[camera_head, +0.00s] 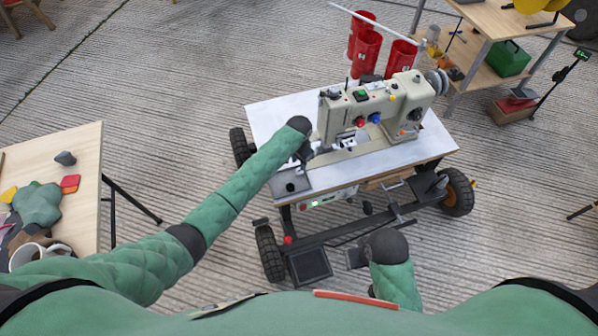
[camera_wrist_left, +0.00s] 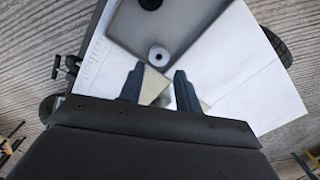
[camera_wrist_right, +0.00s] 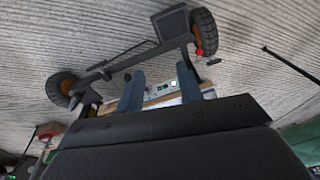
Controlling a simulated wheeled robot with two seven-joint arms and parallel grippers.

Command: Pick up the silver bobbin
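The silver bobbin (camera_wrist_left: 158,56) shows in the left wrist view as a small round disc with a dark centre hole. It lies on a grey plate (camera_wrist_left: 190,22) on the white table top, just beyond my left fingertips. My left gripper (camera_wrist_left: 160,78) is open, its two fingers apart, with the bobbin ahead of the gap and not between them. In the head view my left gripper (camera_head: 305,154) is over the table beside the sewing machine (camera_head: 372,108); I cannot make out the bobbin there. My right gripper (camera_wrist_right: 160,85) is open and empty, low in front of the cart.
The white table (camera_head: 272,120) stands on a wheeled cart. A dark knob (camera_head: 290,187) sits on the plate. Red containers (camera_head: 366,52) hang behind the machine. A wooden table (camera_head: 80,150) is at left, a shelf (camera_head: 478,55) at back right. Open floor lies between.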

